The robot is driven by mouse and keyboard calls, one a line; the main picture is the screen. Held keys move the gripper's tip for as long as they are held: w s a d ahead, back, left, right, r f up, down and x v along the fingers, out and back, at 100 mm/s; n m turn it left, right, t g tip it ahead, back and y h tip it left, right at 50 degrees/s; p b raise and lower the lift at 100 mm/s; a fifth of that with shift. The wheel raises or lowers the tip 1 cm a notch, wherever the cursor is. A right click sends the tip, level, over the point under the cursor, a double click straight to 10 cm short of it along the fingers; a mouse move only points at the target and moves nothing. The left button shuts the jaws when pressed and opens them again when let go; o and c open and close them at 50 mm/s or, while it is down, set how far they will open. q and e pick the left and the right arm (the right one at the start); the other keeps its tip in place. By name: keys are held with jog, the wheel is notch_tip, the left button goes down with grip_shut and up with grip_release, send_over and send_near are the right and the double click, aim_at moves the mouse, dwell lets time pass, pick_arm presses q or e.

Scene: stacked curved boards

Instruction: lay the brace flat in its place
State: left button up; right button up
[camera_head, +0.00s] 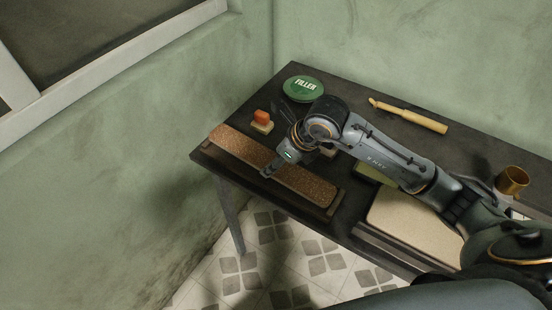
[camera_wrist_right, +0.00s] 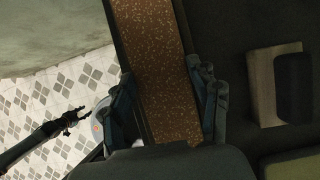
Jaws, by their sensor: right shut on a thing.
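A long brown speckled strip (camera_head: 230,142), which seems to be the brace, lies along the left front edge of the dark table. A dark piece shows beneath its near end. My right gripper (camera_head: 268,172) is over the strip's middle, its fingers on either side. In the right wrist view the strip (camera_wrist_right: 160,50) runs between the fingers of my right gripper (camera_wrist_right: 165,95), which is shut on it. The palm hides the strip's lower part there. My left gripper (camera_wrist_right: 80,115) shows small at the lower left of that view, away from the strip; its opening is unclear.
A beige-topped board (camera_head: 405,218), a green block (camera_head: 368,173) and a brass cup (camera_head: 512,180) are at the right.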

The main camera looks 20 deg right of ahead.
jog(key=shift+p+v, duration=0.7)
jog(key=shift+v, duration=0.55)
jog(key=shift+p+v, duration=0.6)
jog(key=shift+v, duration=0.75)
jog(key=o, duration=0.9)
jog(key=shift+o, duration=0.2)
jog(key=v, duration=1.2)
